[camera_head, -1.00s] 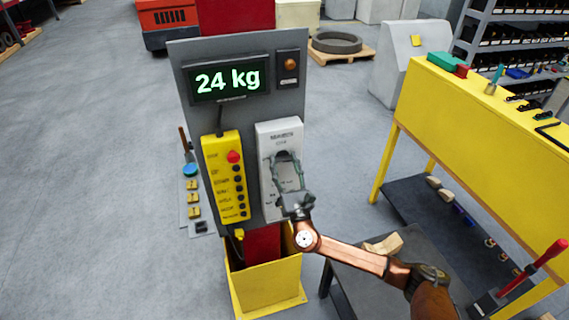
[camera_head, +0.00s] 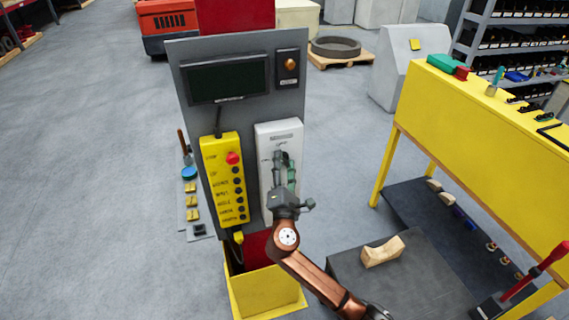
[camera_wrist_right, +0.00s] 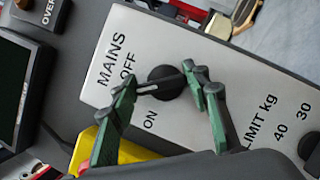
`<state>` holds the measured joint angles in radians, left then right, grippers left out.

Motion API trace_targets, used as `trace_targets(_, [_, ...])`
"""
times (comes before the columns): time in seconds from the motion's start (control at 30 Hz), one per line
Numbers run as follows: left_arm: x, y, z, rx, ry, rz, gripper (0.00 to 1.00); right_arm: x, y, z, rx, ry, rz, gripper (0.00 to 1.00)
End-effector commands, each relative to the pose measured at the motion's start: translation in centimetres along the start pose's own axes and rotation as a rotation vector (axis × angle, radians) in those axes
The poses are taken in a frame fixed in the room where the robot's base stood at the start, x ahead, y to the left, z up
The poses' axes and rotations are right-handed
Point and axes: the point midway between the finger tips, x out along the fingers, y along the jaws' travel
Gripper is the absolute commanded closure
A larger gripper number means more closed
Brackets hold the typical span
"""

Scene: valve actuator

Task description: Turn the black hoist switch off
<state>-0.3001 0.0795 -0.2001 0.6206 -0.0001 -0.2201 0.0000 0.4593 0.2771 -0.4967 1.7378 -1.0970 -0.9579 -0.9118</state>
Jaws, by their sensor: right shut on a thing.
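The black round switch knob (camera_wrist_right: 168,84) sits on a white panel (camera_wrist_right: 85,85) printed MAINS, OFF and ON, in the right wrist view. My right gripper (camera_wrist_right: 163,83) is shut on this knob, with its green fingers on two sides of it. A pale mark shows on the knob's side near the labels, but I cannot tell exactly which label it points at. In the head view my right gripper (camera_head: 283,158) is in front of the white panel (camera_head: 265,135) and hides most of the knob. The display (camera_head: 226,79) above is dark. My left gripper is out of view.
A yellow control box (camera_head: 225,180) with a red button hangs left of the white panel. A limit dial (camera_wrist_right: 309,146) is close to my right gripper. A dark low table (camera_head: 405,285) with a wooden block (camera_head: 382,251) and a yellow bench (camera_head: 480,130) stand at the right.

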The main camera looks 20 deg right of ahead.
Motion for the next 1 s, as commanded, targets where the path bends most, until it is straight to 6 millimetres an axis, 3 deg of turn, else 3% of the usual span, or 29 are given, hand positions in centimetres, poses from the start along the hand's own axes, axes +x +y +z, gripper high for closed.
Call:
trace_targets(0.5, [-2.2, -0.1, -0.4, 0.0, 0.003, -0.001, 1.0, 0.1, 0.0, 0.2, 0.398, 0.0, -0.167, 0.81])
trace_targets(1.0, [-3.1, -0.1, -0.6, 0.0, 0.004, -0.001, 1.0, 0.1, -0.1, 0.2, 0.536, 0.0, -0.224, 0.81])
